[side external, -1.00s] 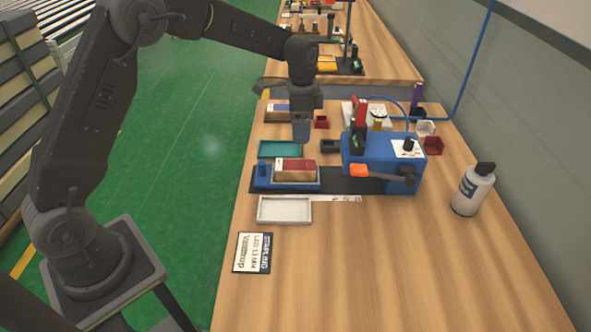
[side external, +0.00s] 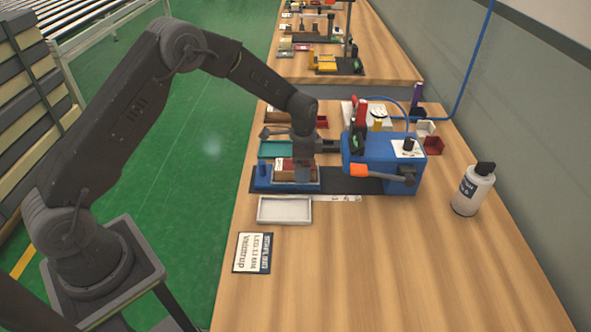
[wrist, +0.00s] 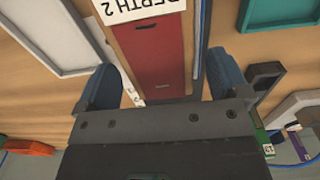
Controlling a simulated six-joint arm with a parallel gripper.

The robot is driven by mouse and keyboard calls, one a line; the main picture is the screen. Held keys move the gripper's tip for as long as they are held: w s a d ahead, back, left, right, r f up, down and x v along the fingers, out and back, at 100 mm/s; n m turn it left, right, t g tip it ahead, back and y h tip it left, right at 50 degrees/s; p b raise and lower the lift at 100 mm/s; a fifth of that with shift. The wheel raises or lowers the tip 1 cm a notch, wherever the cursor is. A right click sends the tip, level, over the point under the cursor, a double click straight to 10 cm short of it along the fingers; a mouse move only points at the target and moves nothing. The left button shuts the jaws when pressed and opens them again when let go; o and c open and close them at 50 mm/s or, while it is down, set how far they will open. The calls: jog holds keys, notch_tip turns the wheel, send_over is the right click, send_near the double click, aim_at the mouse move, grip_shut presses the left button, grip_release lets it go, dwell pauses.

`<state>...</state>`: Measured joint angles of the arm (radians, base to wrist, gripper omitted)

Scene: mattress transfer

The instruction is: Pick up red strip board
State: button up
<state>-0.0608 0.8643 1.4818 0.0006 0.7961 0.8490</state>
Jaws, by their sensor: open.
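The red strip board (wrist: 152,52) is a red piece with wood-coloured edges and a white "DEPTH 2" label (wrist: 140,8) at its far end in the wrist view. In the side view the board (side external: 282,164) sits in the blue fixture (side external: 262,183), partly hidden by my gripper. My gripper (side external: 303,170) is right above it. In the wrist view my open gripper (wrist: 163,75) has one blue finger on each side of the board, with gaps between. I cannot tell how far above it the fingertips are.
A white tray (side external: 284,222) lies in front of the fixture and a teal tray (side external: 272,149) behind it. A bottle (side external: 472,190) stands farther right.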

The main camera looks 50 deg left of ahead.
jog(key=shift+f, duration=0.3)
jog(key=shift+c, duration=0.2)
jog(key=c, duration=1.1)
jog(key=shift+r, duration=0.1)
